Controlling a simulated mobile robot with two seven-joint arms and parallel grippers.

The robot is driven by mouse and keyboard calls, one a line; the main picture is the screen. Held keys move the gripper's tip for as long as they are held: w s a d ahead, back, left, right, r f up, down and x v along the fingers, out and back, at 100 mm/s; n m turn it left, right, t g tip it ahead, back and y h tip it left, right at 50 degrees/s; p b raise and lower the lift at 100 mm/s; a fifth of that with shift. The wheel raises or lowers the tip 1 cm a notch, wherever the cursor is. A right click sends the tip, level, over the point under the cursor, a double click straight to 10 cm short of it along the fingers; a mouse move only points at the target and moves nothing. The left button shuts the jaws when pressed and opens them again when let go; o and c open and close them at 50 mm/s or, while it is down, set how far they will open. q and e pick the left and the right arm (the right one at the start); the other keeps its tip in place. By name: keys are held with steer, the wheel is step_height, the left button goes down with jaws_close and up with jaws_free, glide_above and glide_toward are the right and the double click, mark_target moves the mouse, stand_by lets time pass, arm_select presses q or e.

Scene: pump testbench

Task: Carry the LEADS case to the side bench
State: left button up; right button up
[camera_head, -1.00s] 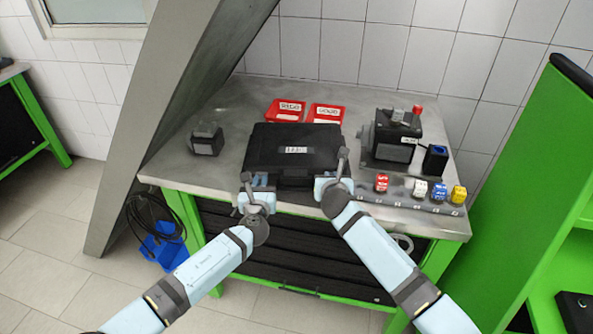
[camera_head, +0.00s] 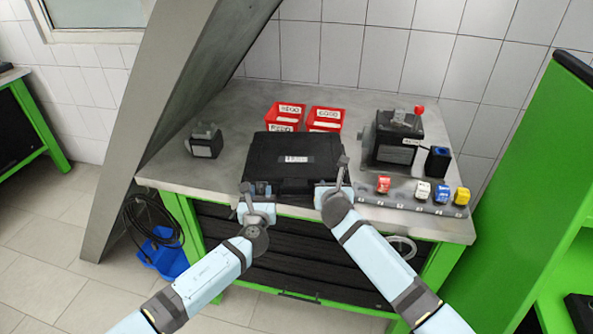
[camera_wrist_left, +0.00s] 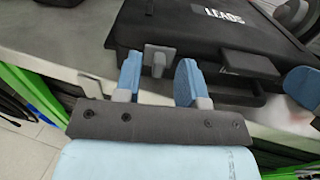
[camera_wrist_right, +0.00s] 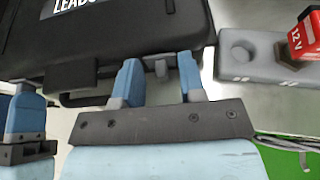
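The LEADS case (camera_head: 294,160) is a black, closed case lying flat near the bench's front edge. It also shows in the left wrist view (camera_wrist_left: 215,32) and the right wrist view (camera_wrist_right: 120,35). My left gripper (camera_head: 257,190) is at the left of its front side; in the left wrist view its blue fingers (camera_wrist_left: 158,75) stand either side of a grey tab on the case. My right gripper (camera_head: 333,187) is at the right of the front side, its fingers (camera_wrist_right: 160,78) either side of a smaller tab. Finger contact is partly hidden.
Red bins (camera_head: 325,117) stand behind the case. A dark block (camera_head: 205,141) is at its left. A black device (camera_head: 396,139) and a grey strip with coloured blocks (camera_head: 423,191) are at its right. A green cabinet (camera_head: 530,170) stands at the far right.

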steer(key=shift+s+r, duration=0.15)
steer(key=shift+s, duration=0.1)
arm_select(q)
steer(key=s, duration=1.1)
steer(key=shift+s+a, duration=0.15)
steer(key=shift+s, duration=0.1)
arm_select(e)
steer(key=v, duration=1.1)
steer(key=shift+s, duration=0.25)
steer(key=shift+r, duration=0.1)
